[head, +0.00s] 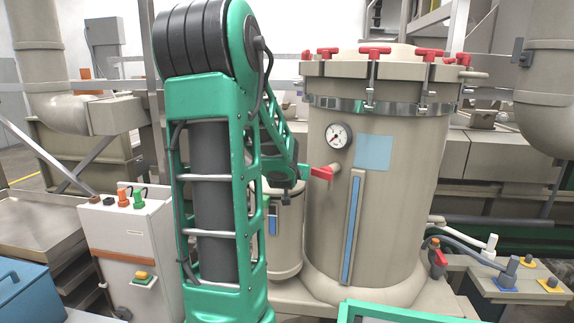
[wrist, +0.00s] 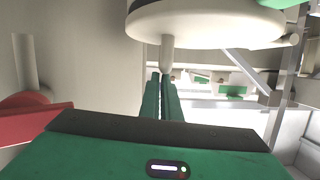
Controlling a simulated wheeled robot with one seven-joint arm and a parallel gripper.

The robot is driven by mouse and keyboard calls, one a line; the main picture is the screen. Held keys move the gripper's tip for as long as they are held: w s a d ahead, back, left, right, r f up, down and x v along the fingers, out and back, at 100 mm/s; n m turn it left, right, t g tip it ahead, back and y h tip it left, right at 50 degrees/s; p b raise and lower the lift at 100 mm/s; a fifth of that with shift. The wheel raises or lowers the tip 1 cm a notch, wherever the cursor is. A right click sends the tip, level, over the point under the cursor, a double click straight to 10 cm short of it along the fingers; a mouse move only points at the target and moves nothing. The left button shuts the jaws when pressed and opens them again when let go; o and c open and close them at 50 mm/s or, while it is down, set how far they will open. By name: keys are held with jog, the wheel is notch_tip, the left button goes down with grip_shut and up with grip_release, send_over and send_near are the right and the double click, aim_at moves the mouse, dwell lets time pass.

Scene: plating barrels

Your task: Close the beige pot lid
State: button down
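In the wrist view a round beige lid (wrist: 205,24) hangs across the top, with a pale post (wrist: 167,56) reaching down from it. The green fingers of my gripper (wrist: 162,76) are close together at the lower end of this post. I cannot tell whether they grip it or only stand beside it. In the head view a small beige pot (head: 288,236) stands left of the big tank, partly hidden behind my arm. My gripper and the lid cannot be made out there.
The big beige tank (head: 405,205) with red clamp knobs (head: 375,51) and a gauge (head: 338,135) stands close on the right. A red handle (head: 322,173) juts from it towards my arm. A white control box (head: 128,245) is at the left.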

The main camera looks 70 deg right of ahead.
jog(key=s+a+r, duration=0.2)
jog(key=a+r, duration=0.4)
jog(key=a, duration=0.3)
jog(key=shift+s+a+r, duration=0.2)
jog(key=shift+s, duration=0.05)
dwell(0.3)
jog(key=w+a+f+n+t+y, duration=0.1)
jog(key=w+a+f+n+y, duration=0.25)
jog(key=w+a+f, duration=0.35)
jog(key=w+a+f+n+t+y, duration=0.15)
jog(key=w+a+f+y, duration=0.35)
jog(key=a, duration=0.5)
jog(key=s+a+f+n+g+y, duration=0.2)
jog(key=a+n+y, duration=0.1)
jog(key=a, duration=0.9)
jog(key=s+a+f+n+g+y, duration=0.1)
jog(key=a+f+n+g+y, duration=0.1)
jog(key=a, duration=1)
jog(key=shift+s+a+f+n+g+y, duration=0.2)
jog(key=shift+s+f+n+g+y, duration=0.15)
jog(key=shift+g+y, duration=0.35)
jog(key=shift+d, duration=0.15)
